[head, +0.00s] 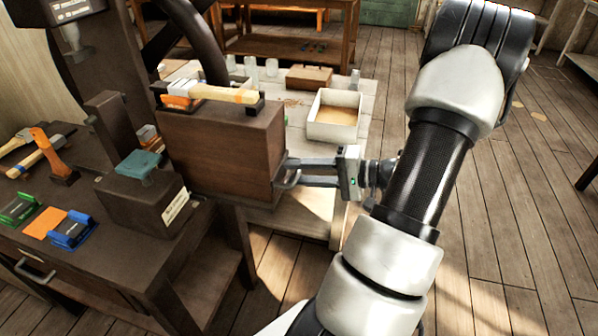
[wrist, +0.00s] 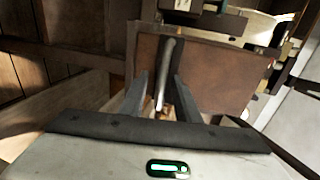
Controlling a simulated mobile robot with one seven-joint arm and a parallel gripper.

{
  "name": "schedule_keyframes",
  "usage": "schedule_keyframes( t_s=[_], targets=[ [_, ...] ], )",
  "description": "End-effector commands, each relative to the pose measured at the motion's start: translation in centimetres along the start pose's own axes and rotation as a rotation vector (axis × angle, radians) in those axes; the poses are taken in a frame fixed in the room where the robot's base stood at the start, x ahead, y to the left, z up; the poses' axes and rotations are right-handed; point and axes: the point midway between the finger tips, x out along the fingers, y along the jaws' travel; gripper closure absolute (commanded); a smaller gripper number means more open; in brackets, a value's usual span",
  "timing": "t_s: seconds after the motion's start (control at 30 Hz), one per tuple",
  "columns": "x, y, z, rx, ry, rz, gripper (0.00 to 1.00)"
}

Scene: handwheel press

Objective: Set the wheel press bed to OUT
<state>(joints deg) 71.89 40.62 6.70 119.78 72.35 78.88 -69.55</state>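A brown wooden box-like block (head: 225,150) with a metal bar handle (head: 287,180) on its right face sits beside the press; I take it for the press bed, but cannot be sure. The dark handwheel (head: 205,45) shows in part at the top left. My gripper (head: 292,170) is at the handle, reaching in from the right. In the wrist view, the handle (wrist: 167,70) stands between my two fingers (wrist: 158,90), which look apart, with gaps beside the bar. The brown face (wrist: 215,75) lies just beyond the fingertips.
A dark workbench (head: 110,265) with tools and a labelled block (head: 145,195) is at left. A pale table (head: 295,205) behind holds a white tray (head: 335,116) and jars.

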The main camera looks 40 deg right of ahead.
Motion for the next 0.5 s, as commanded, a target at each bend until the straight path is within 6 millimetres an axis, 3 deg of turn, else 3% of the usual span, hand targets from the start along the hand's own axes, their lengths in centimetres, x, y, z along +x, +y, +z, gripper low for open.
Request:
schedule_keyframes(
  t_s=[0.27,0.5],
  targets=[
    [-0.6,-0.1,0.0,0.0,0.0,-0.001,0.71],
    [-5.0,-0.2,-0.1,0.0,0.004,0.0,0.71]
  ],
)
